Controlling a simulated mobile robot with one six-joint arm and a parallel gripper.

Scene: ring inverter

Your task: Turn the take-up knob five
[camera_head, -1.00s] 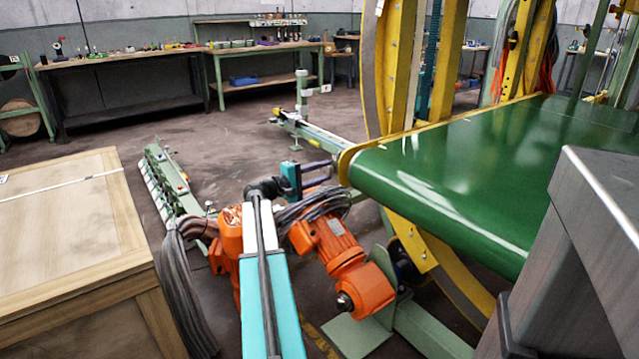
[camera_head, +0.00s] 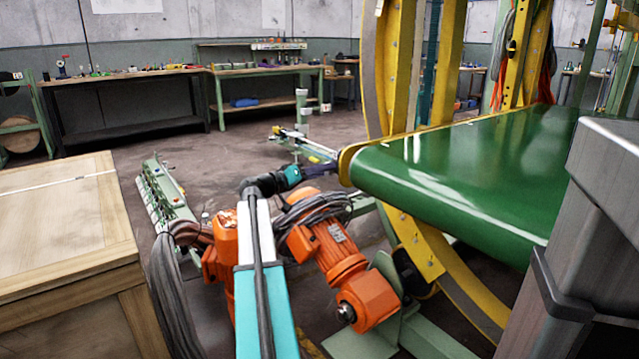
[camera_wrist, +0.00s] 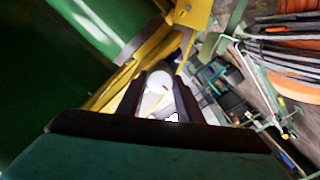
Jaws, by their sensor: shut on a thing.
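A pale round knob (camera_wrist: 158,82) shows between the two dark fingers of my gripper (camera_wrist: 157,92) in the wrist view. The fingers are shut on it, one on each side. In the head view my gripper (camera_head: 322,169) is at the near left corner of the green conveyor belt (camera_head: 455,180), by the yellow side plate (camera_head: 345,160). The knob cannot be made out there. How far it is turned cannot be told.
Orange motors (camera_head: 345,270) with looped cables sit below my arm. A wooden crate (camera_head: 65,230) stands at left and a grey metal box (camera_head: 610,200) at right. A green rail unit (camera_head: 165,195) lies on the floor. Workbenches (camera_head: 130,75) line the back wall.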

